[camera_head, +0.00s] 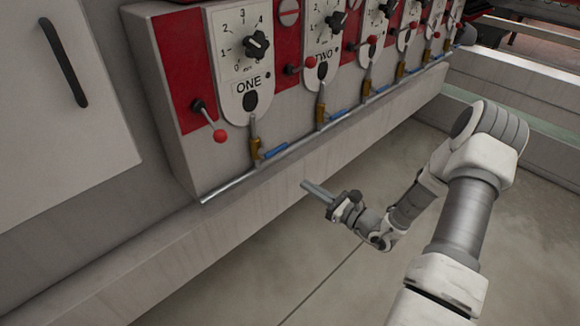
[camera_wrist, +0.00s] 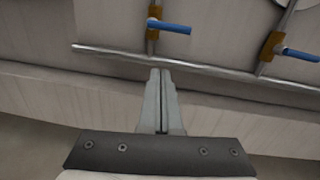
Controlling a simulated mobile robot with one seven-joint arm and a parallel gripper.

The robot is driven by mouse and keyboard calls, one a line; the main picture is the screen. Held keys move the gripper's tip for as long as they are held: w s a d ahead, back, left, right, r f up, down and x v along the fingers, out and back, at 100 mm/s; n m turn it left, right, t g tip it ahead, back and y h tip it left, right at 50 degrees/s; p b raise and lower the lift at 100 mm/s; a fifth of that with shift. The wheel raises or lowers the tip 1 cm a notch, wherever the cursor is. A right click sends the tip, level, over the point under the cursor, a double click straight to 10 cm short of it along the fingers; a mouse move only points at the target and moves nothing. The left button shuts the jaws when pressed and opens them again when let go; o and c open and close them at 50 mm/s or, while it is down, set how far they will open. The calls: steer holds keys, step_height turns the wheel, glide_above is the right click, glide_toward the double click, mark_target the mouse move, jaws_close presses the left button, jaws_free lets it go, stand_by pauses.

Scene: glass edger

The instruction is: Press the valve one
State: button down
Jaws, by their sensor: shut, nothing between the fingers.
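Valve one is a brass valve (camera_head: 257,150) with a blue lever (camera_head: 274,151), below the panel plate marked ONE (camera_head: 246,86). Its lever points to the right, roughly along the metal pipe beneath it. In the wrist view a brass valve with a blue lever (camera_wrist: 170,27) shows at top centre, likely the same one. My gripper (camera_head: 304,184) is shut and empty, below and to the right of valve one, apart from it. In the wrist view its closed fingertips (camera_wrist: 160,72) point toward the panel, just below the pipe.
A metal pipe (camera_head: 230,187) runs along the panel's lower edge. A red-ball lever (camera_head: 219,135) sticks out left of plate ONE. A second brass valve (camera_head: 321,113) stands under plate TWO, with several more beyond. A ledge (camera_head: 150,250) runs below; the floor around my arm is clear.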

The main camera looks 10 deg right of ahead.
steer(key=shift+w+d+f+m+t+h, duration=0.1)
steer(key=shift+d+f+m+t+h, duration=0.45)
steer(key=shift+f+m, duration=0.2)
steer(key=w+a+r+b, duration=0.3)
steer(key=w+a+r, duration=0.1)
steer(key=w, duration=0.5)
steer(key=shift+w+a+r, duration=0.15)
steer(key=shift+a, duration=0.5)
steer(key=shift+d+r+n, duration=0.1)
steer(key=shift+n, duration=0.25)
steer(key=shift+n, duration=0.4)
